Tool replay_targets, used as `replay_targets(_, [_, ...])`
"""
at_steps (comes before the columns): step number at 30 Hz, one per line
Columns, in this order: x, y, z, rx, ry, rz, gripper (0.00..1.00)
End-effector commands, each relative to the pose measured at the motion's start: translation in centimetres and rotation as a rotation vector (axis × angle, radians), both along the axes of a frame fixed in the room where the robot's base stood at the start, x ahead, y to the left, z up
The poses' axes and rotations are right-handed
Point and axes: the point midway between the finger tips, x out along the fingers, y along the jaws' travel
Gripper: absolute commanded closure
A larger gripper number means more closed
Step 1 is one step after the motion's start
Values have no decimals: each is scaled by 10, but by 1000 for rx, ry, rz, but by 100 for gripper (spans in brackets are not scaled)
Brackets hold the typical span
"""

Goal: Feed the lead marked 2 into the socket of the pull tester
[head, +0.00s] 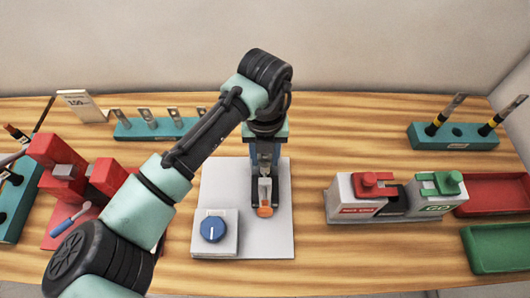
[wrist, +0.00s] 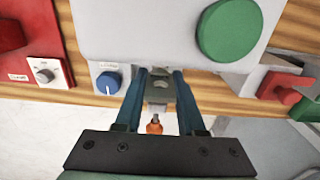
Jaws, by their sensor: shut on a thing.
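My gripper (head: 264,196) points down over a grey plate (head: 279,238) in the middle of the table. Its fingers are shut on a lead with a flat metal lug (head: 265,187) and an orange end (head: 264,211). In the wrist view the lug (wrist: 158,91) sits between the fingers of my gripper (wrist: 160,82), with the orange end (wrist: 154,127) nearer the camera. No number on the lead is readable. A blue dial (head: 212,230) sits on a grey box left of the lead. I cannot tell for certain which fixture is the pull tester, and I see no socket.
A red fixture (head: 62,158) stands at left. A grey fixture with red and green levers (head: 436,184) stands right, beside red (head: 492,194) and green (head: 498,248) trays. Teal blocks (head: 453,136) hold upright leads. In the wrist view, a large green disc (wrist: 229,29) shows on a grey surface.

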Motion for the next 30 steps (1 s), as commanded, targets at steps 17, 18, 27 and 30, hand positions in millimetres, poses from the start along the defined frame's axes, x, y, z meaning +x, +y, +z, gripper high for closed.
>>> replay_targets(17, [0, 0, -1, 0, -1, 0, 27])
replay_targets(18, [0, 0, -1, 0, -1, 0, 27])
replay_targets(27, [1, 0, 3, -1, -1, 0, 27])
replay_targets(30, [1, 0, 15, -1, -3, -1, 27])
